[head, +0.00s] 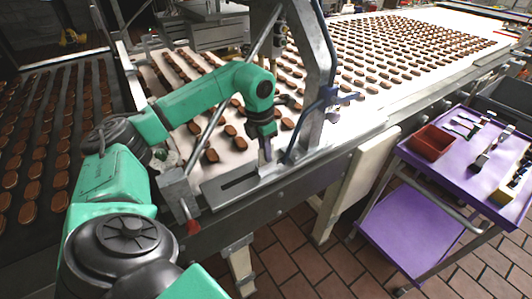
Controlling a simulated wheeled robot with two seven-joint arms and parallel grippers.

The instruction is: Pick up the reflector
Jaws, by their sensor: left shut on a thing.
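My left gripper (267,154) points down at the near edge of the conveyor, just left of the grey metal frame arch. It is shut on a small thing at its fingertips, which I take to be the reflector. The fingers hide most of it, so its shape and colour cannot be made out. I cannot tell whether it still touches the metal edge below. My right gripper is not in view.
Brown biscuits (230,129) lie in rows on the white belt. A purple cart (408,230) with a red bin (432,143) and tools stands at right.

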